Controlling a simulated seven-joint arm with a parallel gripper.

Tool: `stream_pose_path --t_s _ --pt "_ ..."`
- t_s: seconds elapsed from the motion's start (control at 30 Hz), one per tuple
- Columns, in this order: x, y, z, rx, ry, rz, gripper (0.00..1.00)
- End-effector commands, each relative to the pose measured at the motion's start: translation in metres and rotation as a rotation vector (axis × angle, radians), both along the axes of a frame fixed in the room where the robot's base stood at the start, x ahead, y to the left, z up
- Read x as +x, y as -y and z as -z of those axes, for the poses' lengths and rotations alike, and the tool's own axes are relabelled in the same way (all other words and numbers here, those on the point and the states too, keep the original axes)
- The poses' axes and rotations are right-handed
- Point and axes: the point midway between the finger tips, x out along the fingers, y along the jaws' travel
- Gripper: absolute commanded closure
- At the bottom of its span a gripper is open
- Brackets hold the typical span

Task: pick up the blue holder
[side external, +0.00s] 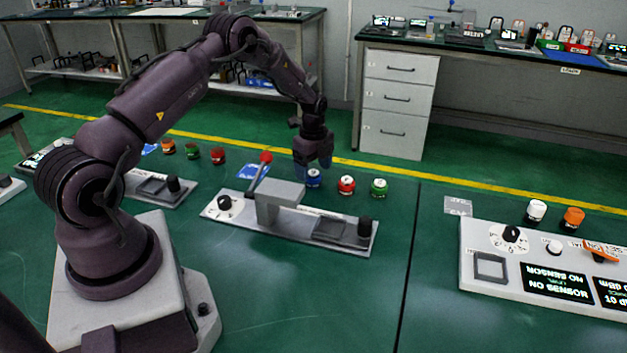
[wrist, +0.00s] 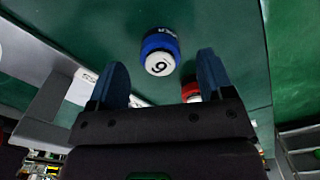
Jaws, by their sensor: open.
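The blue holder (side external: 313,178) is a small round piece with a white top, standing on the green table behind the grey bench unit. In the wrist view the blue holder (wrist: 159,52) shows a dark mark on its white top, ahead of the fingertips and between their lines. My gripper (side external: 313,164) is just above the blue holder in the side view. In the wrist view my gripper (wrist: 159,78) has its two blue fingers apart with nothing between them. I cannot tell whether a finger touches the holder.
A red holder (side external: 346,185) and a green holder (side external: 379,187) stand to the right of the blue one. The grey unit (side external: 280,194) with a red-knobbed lever (side external: 266,157) is close in front. A control panel (side external: 480,296) lies at the right. The table between is clear.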

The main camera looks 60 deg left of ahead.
Motion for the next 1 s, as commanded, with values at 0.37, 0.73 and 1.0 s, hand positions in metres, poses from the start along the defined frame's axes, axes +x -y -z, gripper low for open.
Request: stream_pose_path --t_s 0.37,0.73,1.0 --pt "0.000 0.000 0.025 0.001 0.002 -0.001 0.26" --pt "0.000 0.000 0.024 0.001 0.002 -0.002 0.83" --pt "0.001 0.000 0.022 0.001 0.003 -0.002 0.83"
